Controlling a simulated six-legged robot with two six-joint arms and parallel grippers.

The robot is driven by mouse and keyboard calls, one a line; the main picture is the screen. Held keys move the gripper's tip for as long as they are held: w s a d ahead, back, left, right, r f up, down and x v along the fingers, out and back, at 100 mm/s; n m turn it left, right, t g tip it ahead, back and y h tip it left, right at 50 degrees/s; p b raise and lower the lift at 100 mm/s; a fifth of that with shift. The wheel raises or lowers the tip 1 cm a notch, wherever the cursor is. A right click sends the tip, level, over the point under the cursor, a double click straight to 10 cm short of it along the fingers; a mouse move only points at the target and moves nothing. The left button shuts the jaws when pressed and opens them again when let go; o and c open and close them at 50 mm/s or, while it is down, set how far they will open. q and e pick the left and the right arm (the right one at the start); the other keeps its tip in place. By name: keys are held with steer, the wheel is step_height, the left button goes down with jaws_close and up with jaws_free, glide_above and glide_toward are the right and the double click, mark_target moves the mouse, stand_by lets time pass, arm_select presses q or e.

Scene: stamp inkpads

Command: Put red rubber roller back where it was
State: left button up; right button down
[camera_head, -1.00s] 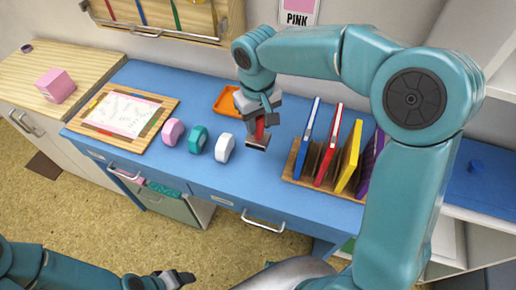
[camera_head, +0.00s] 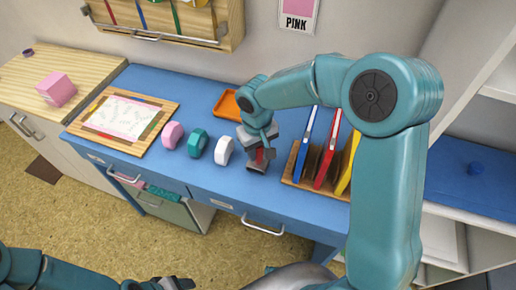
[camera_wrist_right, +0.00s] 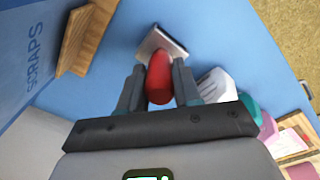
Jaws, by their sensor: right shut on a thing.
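The red rubber roller (camera_head: 259,156) is in my right gripper (camera_head: 262,146), seen in the head view over the blue desk, right of the white rounded item. In the right wrist view, the roller's red handle (camera_wrist_right: 159,78) sits between the two fingers of my right gripper (camera_wrist_right: 160,85), with its pale metal end (camera_wrist_right: 160,42) pointing away. I cannot tell whether the roller's lower end touches the desk. My left gripper (camera_head: 174,284) is low at the bottom edge of the head view, away from the desk; its jaws are unclear.
Pink (camera_head: 172,134), teal (camera_head: 198,142) and white (camera_head: 225,150) rounded items stand in a row. An orange tray (camera_head: 222,110) lies behind. A wooden rack (camera_head: 290,178) with upright coloured folders stands close on the right. A wooden board (camera_head: 92,137) lies on the left.

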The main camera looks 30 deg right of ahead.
steer(key=c, duration=0.8)
jaws_free()
steer(key=shift+w+f, duration=0.15)
steer(key=r, duration=0.5)
steer(key=r+p, duration=0.1)
steer(key=r, duration=0.5)
steer(key=shift+s+a, duration=0.15)
steer(key=shift+s, duration=0.05)
steer(key=shift+r, duration=0.7)
steer(key=shift+s, duration=0.2)
